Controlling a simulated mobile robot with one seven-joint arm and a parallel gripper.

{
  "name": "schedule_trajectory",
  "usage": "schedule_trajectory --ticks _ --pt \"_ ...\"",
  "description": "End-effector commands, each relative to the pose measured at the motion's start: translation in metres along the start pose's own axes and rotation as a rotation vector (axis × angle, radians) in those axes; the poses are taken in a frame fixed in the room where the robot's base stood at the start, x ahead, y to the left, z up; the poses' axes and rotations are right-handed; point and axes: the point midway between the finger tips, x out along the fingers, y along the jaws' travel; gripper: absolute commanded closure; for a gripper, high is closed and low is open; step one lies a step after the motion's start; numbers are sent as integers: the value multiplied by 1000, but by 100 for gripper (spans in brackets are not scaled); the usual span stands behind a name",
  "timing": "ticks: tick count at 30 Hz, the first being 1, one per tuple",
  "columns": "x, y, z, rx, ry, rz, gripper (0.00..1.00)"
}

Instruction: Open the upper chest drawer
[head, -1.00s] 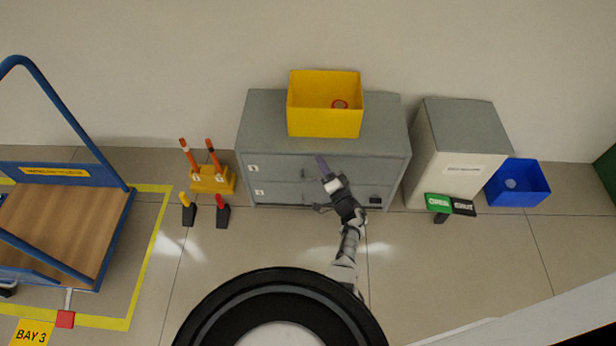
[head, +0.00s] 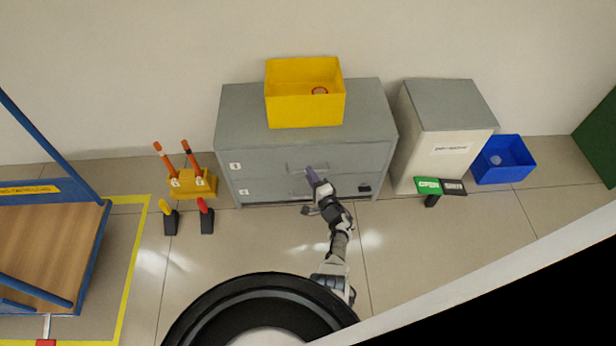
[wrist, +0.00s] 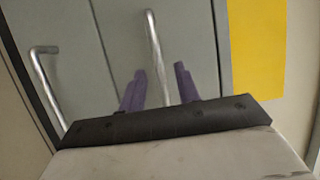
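The grey chest (head: 240,115) stands against the wall, and its drawers look shut. The upper drawer (head: 262,163) is marked by a small white label and has a bar handle (head: 293,168). The lower drawer (head: 268,187) is below it. My gripper (head: 309,172) is in front of the upper drawer, by the right part of its handle. In the wrist view, the two purple fingers (wrist: 158,88) are apart, and the upper handle (wrist: 152,40) shows partly between them. Contact cannot be told. The lower handle (wrist: 40,80) is at the left.
A yellow bin (head: 305,112) with a round red-rimmed item stands on the chest. At right are a pale cabinet (head: 440,150), green and black signs (head: 428,186) and a blue bin (head: 485,172). At left are a yellow rod holder (head: 195,186) and a blue cart (head: 85,255).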

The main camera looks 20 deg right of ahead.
Motion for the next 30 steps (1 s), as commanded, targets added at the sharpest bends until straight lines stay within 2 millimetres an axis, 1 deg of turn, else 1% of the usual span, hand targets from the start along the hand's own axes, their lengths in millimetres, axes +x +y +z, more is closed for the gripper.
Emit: schedule_trajectory --ticks 1,6,10,17,20,24,25,30 --pt "7 4 0 -2 -1 -1 67" --pt "22 2 0 0 1 0 67" --pt "26 0 0 0 1 0 67" --pt "26 -1 0 0 1 0 67" --pt "26 0 0 0 1 0 79" --pt "26 0 0 0 1 1 97" --pt "26 0 0 0 1 0 100" --pt "26 0 0 0 1 0 100"
